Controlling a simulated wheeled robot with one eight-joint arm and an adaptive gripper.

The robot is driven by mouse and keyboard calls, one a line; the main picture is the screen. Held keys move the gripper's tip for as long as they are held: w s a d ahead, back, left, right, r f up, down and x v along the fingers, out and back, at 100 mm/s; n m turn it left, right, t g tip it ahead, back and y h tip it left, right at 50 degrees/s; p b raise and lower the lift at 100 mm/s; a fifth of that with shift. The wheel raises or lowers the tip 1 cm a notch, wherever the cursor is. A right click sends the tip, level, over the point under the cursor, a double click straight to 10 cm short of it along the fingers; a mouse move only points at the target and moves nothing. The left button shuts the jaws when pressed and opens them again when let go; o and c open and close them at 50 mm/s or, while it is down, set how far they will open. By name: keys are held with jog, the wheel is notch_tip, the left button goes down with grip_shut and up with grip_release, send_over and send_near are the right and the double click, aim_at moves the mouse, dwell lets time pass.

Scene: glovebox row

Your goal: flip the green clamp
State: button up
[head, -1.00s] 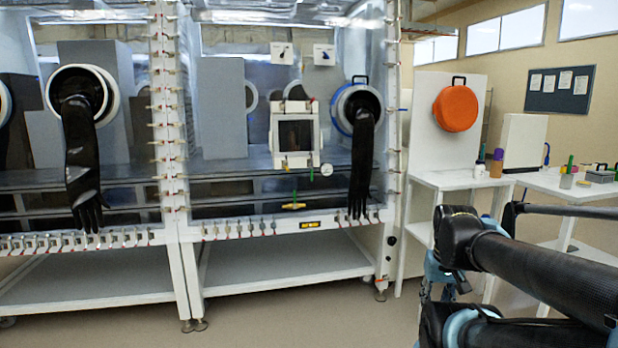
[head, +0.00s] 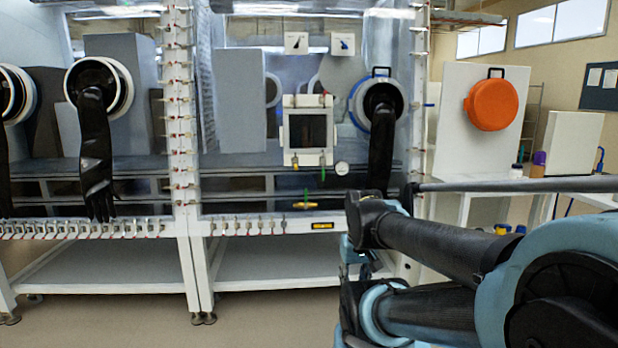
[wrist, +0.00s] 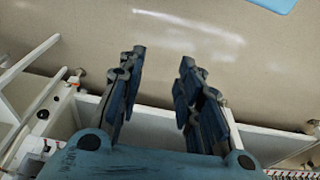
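A small white-framed hatch (head: 304,135) is on the clear glovebox front in the head view.
A yellow handle with a green stem (head: 306,206) and a round gauge (head: 341,168) sit below the hatch. A black glove (head: 381,150) hangs from the port at its right. Many small clamps line the glovebox edges. A white shelf (head: 270,277) is underneath. Open floor lies in front.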

jog(key=shift+w, duration=0.1)
jog(key=shift+a, duration=0.1)
jog(key=w+a+r+n+t+y, duration=0.1)
jog(key=w+a+r+y, duration=0.15)
jog(key=w, duration=0.45)
jog(key=w+a+r+n+t+y, duration=0.2)
jog(key=w+r, duration=0.2)
jog(key=w, duration=0.4)
jog(key=w+a+r+n+t+y, duration=0.1)
jog(key=w+a+r+y, duration=0.15)
jog(key=w, duration=0.45)
jog(key=n+t+y, duration=0.2)
jog(key=t+y, duration=0.1)
jog(key=t, duration=0.6)
send_near(323, 180)
jog(key=x, duration=0.3)
jog(key=r+x, duration=0.1)
jog(key=x, duration=0.3)
jog(key=r+x, duration=0.1)
jog(key=x, duration=0.3)
jog(key=shift+w+d+r, duration=0.2)
jog(key=shift+d, duration=0.15)
